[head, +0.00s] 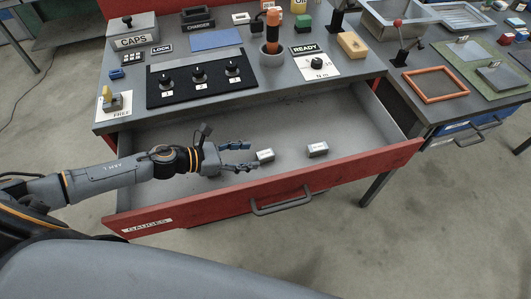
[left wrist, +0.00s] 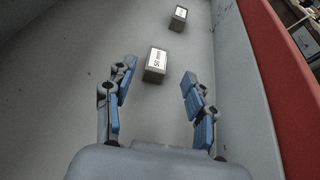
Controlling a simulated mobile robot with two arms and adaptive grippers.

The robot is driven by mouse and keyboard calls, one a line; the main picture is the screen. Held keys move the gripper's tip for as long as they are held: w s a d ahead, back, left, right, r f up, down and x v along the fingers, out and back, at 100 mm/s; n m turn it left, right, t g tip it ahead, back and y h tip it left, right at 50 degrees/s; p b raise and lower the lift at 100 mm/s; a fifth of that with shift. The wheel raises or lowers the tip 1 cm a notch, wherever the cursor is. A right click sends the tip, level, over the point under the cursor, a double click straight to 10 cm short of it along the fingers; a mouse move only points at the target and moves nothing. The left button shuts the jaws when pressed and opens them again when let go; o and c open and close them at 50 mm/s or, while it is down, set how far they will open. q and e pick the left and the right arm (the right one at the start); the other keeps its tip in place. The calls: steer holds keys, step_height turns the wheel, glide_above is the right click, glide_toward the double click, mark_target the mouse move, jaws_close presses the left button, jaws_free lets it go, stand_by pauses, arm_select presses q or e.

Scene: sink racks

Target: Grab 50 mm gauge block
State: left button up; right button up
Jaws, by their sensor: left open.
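The 50 mm gauge block (left wrist: 155,65) is a small grey block with a white label on top. It lies in the drawer, just ahead of the fingertips of my left gripper (left wrist: 158,80). In the head view this block (head: 265,155) lies just right of my left gripper (head: 246,156). The gripper is open and empty, its blue-padded fingers spread low inside the drawer. A second gauge block (head: 317,149) lies farther right; it also shows in the left wrist view (left wrist: 178,18), its label too small to read. My right gripper is not in view.
The open drawer (head: 355,122) has a red front (head: 200,205) marked GAUGES and a grey handle (head: 287,204). Its wall (left wrist: 245,85) runs right of the gripper in the left wrist view. The bench above holds a knob panel (head: 200,82) and other items.

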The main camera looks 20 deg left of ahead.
mark_target(264, 154)
arm_select(q)
steer(key=p+x, duration=0.2)
steer(key=x, duration=0.3)
steer(key=shift+w+f, duration=0.25)
steer(key=shift+w+d+f, duration=0.25)
steer(key=shift+d, duration=0.05)
steer(key=shift+r, duration=0.1)
jaws_close()
